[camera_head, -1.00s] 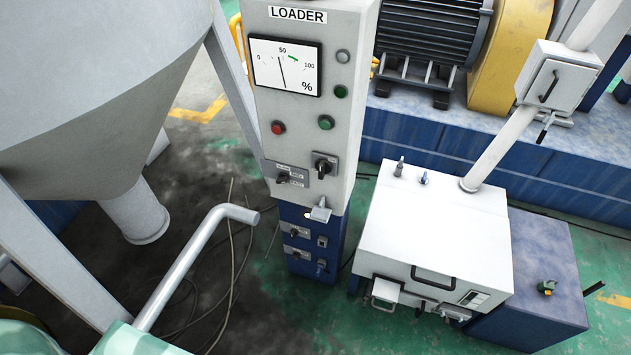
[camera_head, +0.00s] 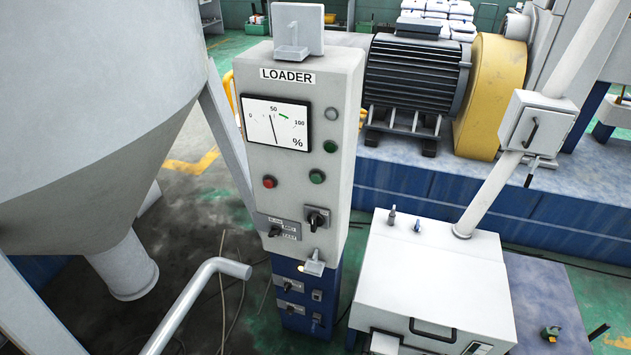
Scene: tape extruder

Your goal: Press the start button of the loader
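The loader (camera_head: 290,95) is a tall light-grey control cabinet in the middle of the head view, with a "LOADER" label at its top. Its front has a percent gauge (camera_head: 276,123), a red button (camera_head: 269,182) at lower left and a green button (camera_head: 317,177) to the right of it. Above the green button are a darker green round element (camera_head: 330,147) and a grey one (camera_head: 332,114). Two black rotary switches (camera_head: 316,218) sit below. No label for a start button is readable. Neither of my grippers shows in this view.
A grey hopper (camera_head: 90,120) fills the left, with a bent grey pipe (camera_head: 200,290) in front. A white box (camera_head: 430,280) stands right of the loader. A motor (camera_head: 415,85) sits behind on a blue base. Cables lie on the dark floor left of the loader.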

